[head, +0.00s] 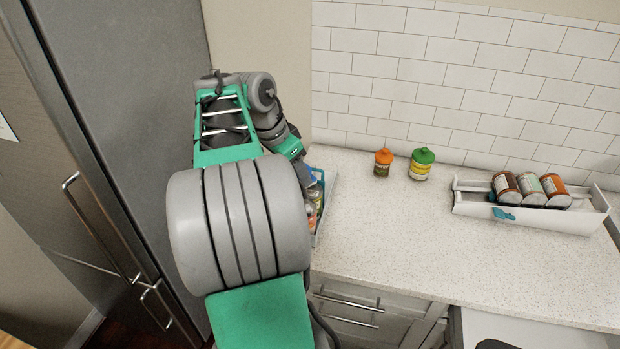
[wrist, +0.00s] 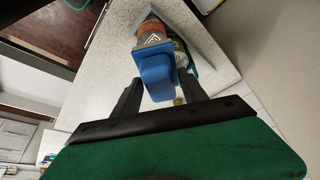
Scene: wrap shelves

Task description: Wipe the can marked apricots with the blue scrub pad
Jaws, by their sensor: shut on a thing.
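My gripper (wrist: 158,88) is shut on the blue scrub pad (wrist: 157,70), which sticks out ahead of the fingers in the wrist view. Just beyond the pad is a can (wrist: 151,34) with an orange-brown label, partly hidden by the pad; I cannot tell whether they touch or read its label. In the head view my arm hides most of the gripper, and a bit of blue (head: 316,174) shows over the tray (head: 329,195) at the counter's left end. This tray holds several items, partly hidden. No apricots marking is legible.
A white tray (head: 540,219) with a blue fish mark holds three lying cans (head: 530,188) at the right. An orange-lidded jar (head: 382,163) and a green-lidded jar (head: 421,164) stand near the tiled wall. The counter's middle (head: 400,230) is clear. A tall grey fridge (head: 130,120) stands left.

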